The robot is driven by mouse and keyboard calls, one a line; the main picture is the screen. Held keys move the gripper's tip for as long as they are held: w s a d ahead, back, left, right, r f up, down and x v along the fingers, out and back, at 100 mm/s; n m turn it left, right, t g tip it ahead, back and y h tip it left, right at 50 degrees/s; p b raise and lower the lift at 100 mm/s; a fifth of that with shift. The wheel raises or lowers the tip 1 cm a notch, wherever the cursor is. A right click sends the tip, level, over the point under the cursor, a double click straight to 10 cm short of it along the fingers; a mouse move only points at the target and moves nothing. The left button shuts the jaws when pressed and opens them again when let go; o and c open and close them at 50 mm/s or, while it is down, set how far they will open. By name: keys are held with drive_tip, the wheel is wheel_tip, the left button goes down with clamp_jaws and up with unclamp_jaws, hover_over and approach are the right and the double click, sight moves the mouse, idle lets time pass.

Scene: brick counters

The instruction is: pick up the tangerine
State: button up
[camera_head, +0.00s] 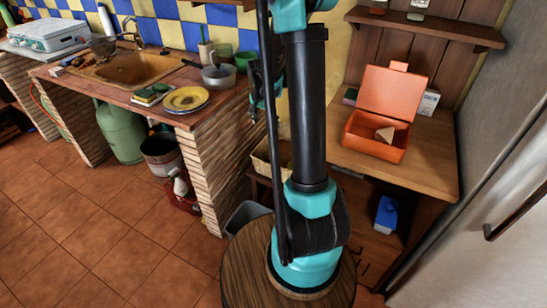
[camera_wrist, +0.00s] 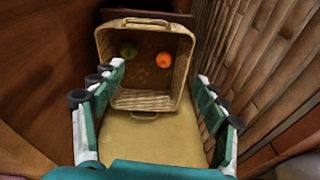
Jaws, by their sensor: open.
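The tangerine (camera_wrist: 164,60) is a small bright orange ball. It lies inside a wicker basket (camera_wrist: 145,102), right of the middle in the wrist view. A green round fruit (camera_wrist: 128,50) lies to its left in the same basket. My gripper (camera_wrist: 158,78) is open and empty, its teal and grey fingers spread wide on the two sides of the basket in the picture. The tangerine shows between and beyond the fingertips, apart from them. In the head view the basket (camera_head: 261,170) is partly hidden behind my arm, and the tangerine cannot be made out.
A brick wall (camera_wrist: 250,60) rises close on the right in the wrist view, and a brown wooden surface (camera_wrist: 45,60) on the left. In the head view, a sink counter (camera_head: 130,88) stands left and a wooden table (camera_head: 420,165) with an open orange box (camera_head: 375,140) right.

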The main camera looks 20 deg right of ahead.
drive_tip(key=w+d+f+m, duration=0.35)
drive_tip(key=w+f, duration=0.25)
drive_tip(key=w, duration=0.2)
drive_tip(key=m+g, duration=0.2)
drive_tip(key=m, duration=0.1)
approach(273, 153)
drive_tip(key=shift+m+h, duration=0.25)
drive_tip(key=shift+h, duration=0.15)
drive_tip(key=f, duration=0.6)
drive_tip(key=d+f, duration=0.1)
drive_tip(key=f, duration=0.3)
drive_tip(key=shift+s+f, duration=0.1)
drive_tip(key=shift+s, duration=0.05)
drive_tip(key=c, duration=1.3)
